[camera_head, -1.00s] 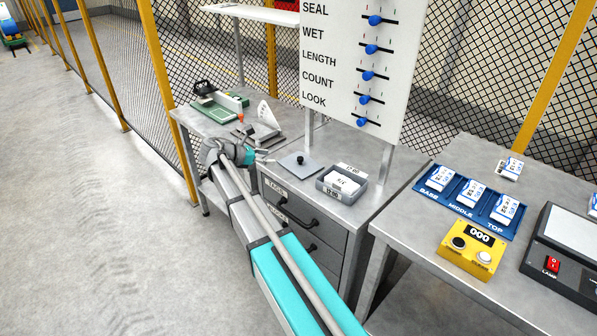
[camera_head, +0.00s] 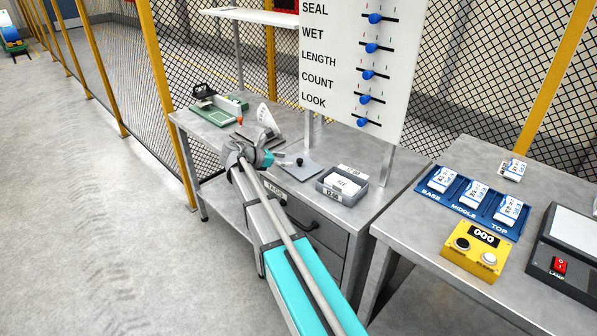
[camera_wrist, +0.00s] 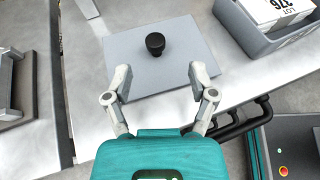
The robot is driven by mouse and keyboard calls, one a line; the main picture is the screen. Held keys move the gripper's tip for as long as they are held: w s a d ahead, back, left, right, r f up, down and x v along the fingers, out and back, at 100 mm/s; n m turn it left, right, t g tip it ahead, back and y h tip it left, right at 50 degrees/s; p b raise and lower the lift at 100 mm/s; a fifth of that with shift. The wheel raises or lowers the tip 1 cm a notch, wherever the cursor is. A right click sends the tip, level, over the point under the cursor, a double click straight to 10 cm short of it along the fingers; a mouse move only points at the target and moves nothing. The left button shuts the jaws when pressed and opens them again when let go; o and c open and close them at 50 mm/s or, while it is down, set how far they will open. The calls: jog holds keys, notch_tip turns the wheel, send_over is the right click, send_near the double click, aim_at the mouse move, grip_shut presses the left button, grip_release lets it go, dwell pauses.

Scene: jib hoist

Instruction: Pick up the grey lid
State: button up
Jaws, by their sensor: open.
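The grey lid is a flat square plate (camera_wrist: 180,62) with a black knob (camera_wrist: 155,43) on top, lying on the metal bench. In the head view the lid (camera_head: 303,173) lies just right of my gripper (camera_head: 287,160), between it and the grey bin. In the wrist view my gripper (camera_wrist: 160,78) is open and empty. Its two fingers are spread over the near edge of the lid, with the knob beyond them and roughly centred between them. I cannot tell how high the fingertips are above the plate.
A grey bin (camera_head: 336,191) with white labelled packs stands right of the lid. A metal fixture (camera_head: 262,137) and a green device (camera_head: 215,110) stand to the left and behind. A signboard (camera_head: 355,60) on posts rises behind. Drawers with handles (camera_head: 302,217) are under the bench front.

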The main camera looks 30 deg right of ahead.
aim_at(299, 160)
jog(key=shift+x, duration=0.8)
jog(key=shift+w+b+x, duration=0.2)
jog(key=shift+b+x, duration=0.9)
jog(key=shift+x, duration=1.5)
grip_shut()
